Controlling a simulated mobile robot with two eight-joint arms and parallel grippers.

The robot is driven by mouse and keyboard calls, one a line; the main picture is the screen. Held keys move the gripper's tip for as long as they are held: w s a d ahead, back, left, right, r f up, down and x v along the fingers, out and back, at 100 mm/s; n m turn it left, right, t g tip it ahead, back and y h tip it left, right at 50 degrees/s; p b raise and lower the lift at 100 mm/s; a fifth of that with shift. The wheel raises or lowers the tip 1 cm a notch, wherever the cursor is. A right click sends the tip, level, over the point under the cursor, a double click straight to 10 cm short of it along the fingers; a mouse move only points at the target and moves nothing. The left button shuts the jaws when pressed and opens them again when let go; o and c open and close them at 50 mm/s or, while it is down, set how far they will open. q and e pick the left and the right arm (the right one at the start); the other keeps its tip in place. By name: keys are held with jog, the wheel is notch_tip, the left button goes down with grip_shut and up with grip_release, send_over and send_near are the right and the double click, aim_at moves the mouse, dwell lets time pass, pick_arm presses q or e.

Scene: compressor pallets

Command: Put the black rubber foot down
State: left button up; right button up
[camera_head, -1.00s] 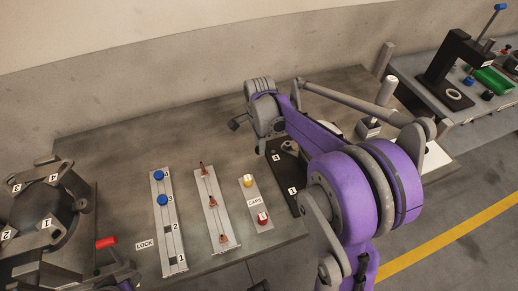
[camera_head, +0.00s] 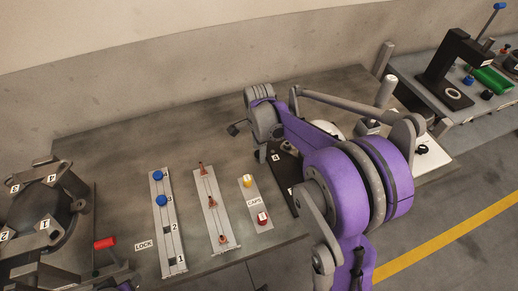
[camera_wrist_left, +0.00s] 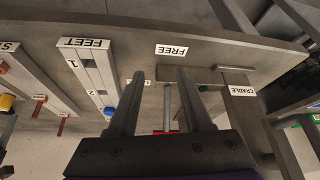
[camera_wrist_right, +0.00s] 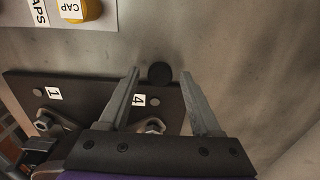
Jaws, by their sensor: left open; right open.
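The black rubber foot (camera_wrist_right: 160,74) is a small dark disc in the right wrist view. It appears to lie on the bare grey tabletop just beyond the edge of the dark plate (camera_wrist_right: 88,92), near label 4. My right gripper (camera_wrist_right: 159,75) is open, with its fingertips on either side of the foot and a gap showing on both sides. In the head view my right arm hides most of that spot. My left gripper (camera_wrist_left: 160,75) is open and empty, above the table edge by the FREE label.
The FEET rail (camera_head: 169,238) holds two blue pieces at its far end. A rail with copper-coloured parts (camera_head: 211,210) and the CAPS strip (camera_head: 254,202) stand beside it. A red-handled lever (camera_head: 105,243) and dark round fixture (camera_head: 45,210) are at left. Tabletop behind the rails is clear.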

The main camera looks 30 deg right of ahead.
notch_tip(320, 180, up, 12)
jog(key=p, duration=0.1)
jog(key=s+a+f+n+t, duration=0.1)
jog(key=s+a+f+n, duration=0.1)
jog(key=s+a+n, duration=0.2)
jog(key=s+a+f+n+t, duration=0.2)
jog(key=s+a+n, duration=0.2)
jog(key=s+n, duration=0.3)
jog(key=s+a+f+n+t, duration=0.2)
jog(key=s+a+n, duration=0.3)
jog(key=n, duration=0.4)
jog(key=shift+s+f, duration=0.45)
jog(key=shift+f, duration=0.05)
jog(key=shift+s+a+f+n+t, duration=0.1)
jog(key=shift+n+t, duration=0.2)
